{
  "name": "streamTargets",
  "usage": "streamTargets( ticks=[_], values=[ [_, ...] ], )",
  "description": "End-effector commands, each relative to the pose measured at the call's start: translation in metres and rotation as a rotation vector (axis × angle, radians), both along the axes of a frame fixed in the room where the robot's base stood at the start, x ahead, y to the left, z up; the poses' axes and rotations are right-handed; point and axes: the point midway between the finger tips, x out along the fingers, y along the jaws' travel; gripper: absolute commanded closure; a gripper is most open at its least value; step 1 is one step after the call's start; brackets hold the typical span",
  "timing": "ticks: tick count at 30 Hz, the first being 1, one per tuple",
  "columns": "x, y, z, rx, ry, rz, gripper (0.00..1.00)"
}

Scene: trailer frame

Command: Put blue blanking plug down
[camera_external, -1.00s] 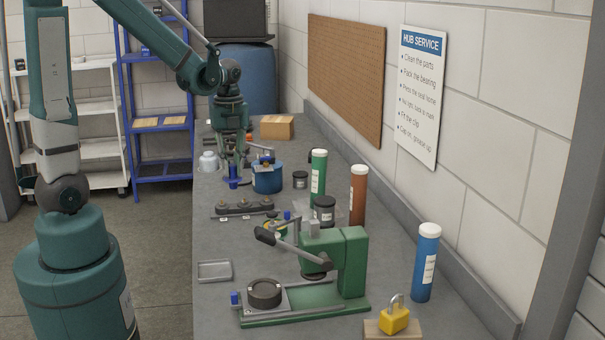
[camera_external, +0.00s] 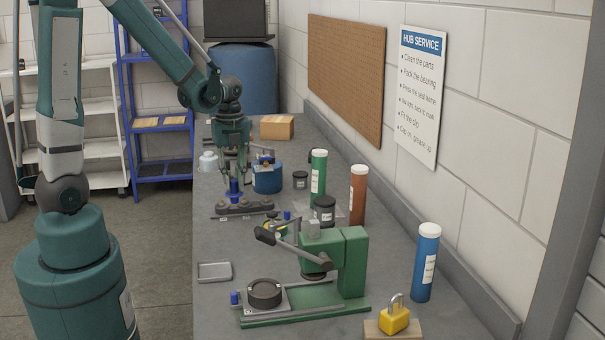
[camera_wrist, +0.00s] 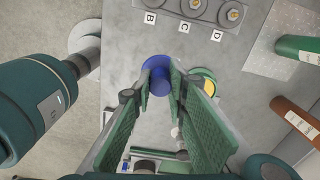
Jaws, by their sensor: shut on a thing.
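My gripper (camera_external: 236,176) is shut on the blue blanking plug (camera_external: 234,189), which hangs upright below the fingers. In the wrist view the plug (camera_wrist: 157,68) shows a round blue flange between the fingertips (camera_wrist: 160,85). A dark grey block (camera_external: 247,206) with round fittings on top lies on the bench just below the plug in the external view. In the wrist view the block (camera_wrist: 213,10) is at the top edge, with labels B, C and D beside it, and the plug appears apart from it. The plug's exact height above the bench is unclear.
A blue drum-shaped container (camera_external: 267,179) stands just right of my gripper. A green press (camera_external: 340,265) occupies the front of the bench (camera_external: 215,305). Green (camera_external: 318,175) and brown (camera_external: 358,195) tubes stand to the right. A shallow grey tray (camera_external: 214,271) lies near the left edge.

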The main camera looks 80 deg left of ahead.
Motion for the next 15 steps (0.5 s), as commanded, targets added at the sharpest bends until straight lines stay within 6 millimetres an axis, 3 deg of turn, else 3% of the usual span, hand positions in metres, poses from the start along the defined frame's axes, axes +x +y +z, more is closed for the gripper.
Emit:
streamTargets(
  ticks=[15],
  values=[
    [0.000,0.000,-0.049,0.000,0.000,0.000,1.00]
  ],
)
